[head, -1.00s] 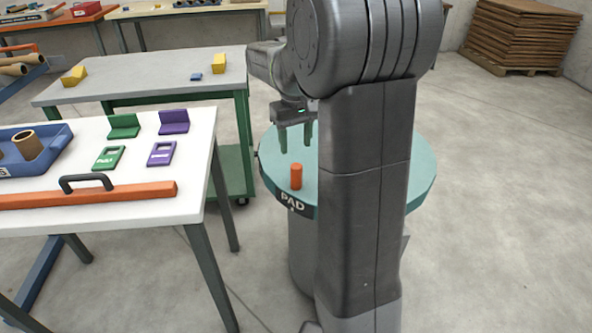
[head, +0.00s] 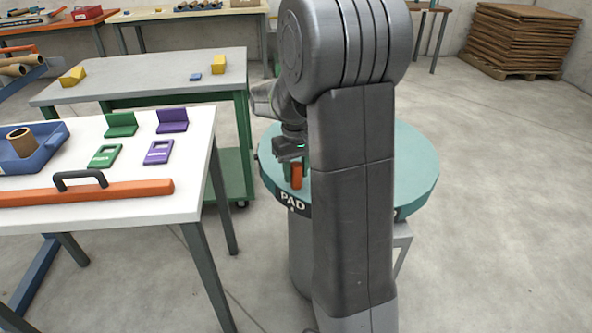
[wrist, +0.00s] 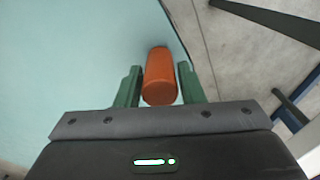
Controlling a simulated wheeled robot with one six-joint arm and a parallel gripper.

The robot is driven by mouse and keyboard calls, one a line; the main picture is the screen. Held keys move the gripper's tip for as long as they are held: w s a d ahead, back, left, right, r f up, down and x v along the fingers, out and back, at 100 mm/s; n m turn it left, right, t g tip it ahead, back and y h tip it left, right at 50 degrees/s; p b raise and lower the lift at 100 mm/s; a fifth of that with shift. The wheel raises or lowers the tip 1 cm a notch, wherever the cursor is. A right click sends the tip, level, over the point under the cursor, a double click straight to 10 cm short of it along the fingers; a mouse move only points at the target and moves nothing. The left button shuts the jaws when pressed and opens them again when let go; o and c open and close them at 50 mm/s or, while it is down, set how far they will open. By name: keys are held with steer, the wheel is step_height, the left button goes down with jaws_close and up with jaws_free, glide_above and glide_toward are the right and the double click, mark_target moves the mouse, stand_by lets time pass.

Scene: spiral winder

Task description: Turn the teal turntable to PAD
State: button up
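The teal turntable (head: 418,170) is a round disc on a grey pedestal, partly hidden behind my arm. Its dark rim plate reading PAD (head: 293,202) faces the front left, with a small white mark under it. An orange upright peg (head: 297,176) stands on the disc near that plate; it also shows in the wrist view (wrist: 160,80). My gripper (head: 292,172) is lowered at the peg.
A white table (head: 130,225) stands at the left, with an orange bar, a blue tray and green and purple pieces on it. A grey-topped green cart (head: 140,75) is behind it. The floor right of the turntable is clear.

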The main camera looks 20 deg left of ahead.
jaws_close()
steer(key=shift+d, duration=0.15)
steer(key=d+n, duration=0.1)
steer(key=d, duration=0.2)
steer(key=d+n+p, duration=0.1)
steer(key=d, duration=0.2)
steer(key=s+d+n+p, duration=0.1)
steer(key=d+n, duration=0.1)
steer(key=d, duration=0.1)
steer(key=shift+d+r, duration=0.15)
steer(key=shift+d, duration=0.1)
steer(key=d+n, duration=0.1)
steer(key=d, duration=0.1)
steer(key=w+d+n+p, duration=0.1)
steer(key=d, duration=0.2)
steer(key=w+d+n+p, duration=0.1)
steer(key=d, duration=0.2)
steer(key=shift+w+d+p, duration=0.4)
steer(key=shift+w+d, duration=0.05)
steer(key=shift+d, duration=0.35)
steer(key=shift+o, duration=2)
jaws_free()
